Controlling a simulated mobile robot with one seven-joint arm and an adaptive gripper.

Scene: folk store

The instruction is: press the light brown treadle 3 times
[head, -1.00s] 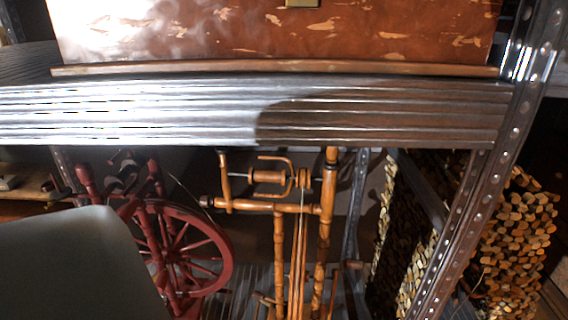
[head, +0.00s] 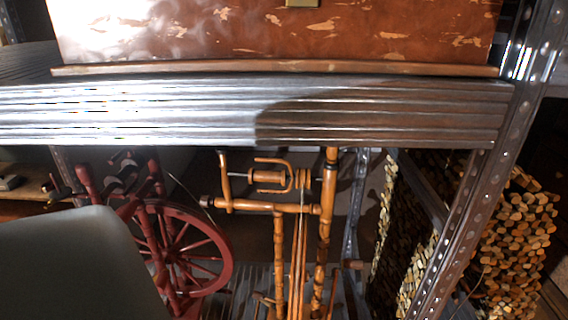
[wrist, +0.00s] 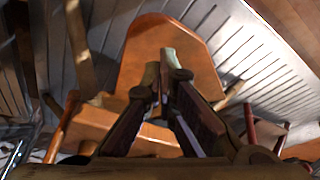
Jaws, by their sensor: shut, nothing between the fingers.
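A light brown wooden board with a rounded end, which looks like the treadle (wrist: 205,68), fills the middle of the wrist view. My gripper (wrist: 163,66) is shut and empty, its fingertips in front of this board. I cannot tell whether they touch it. In the head view, the light brown spinning wheel (head: 279,240) stands under the shelf, with its upright posts and bobbin showing. Its lower part, with the treadle, is out of the head view, and so is my gripper.
A metal shelf (head: 400,115) bearing a worn red-brown chest (head: 380,35) crosses above the light brown wheel. A dark red spinning wheel (head: 215,245) stands to its left. The shelf's post (head: 470,180) and stacked firewood (head: 515,225) are at the right. Ribbed flooring (wrist: 255,60) surrounds the board.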

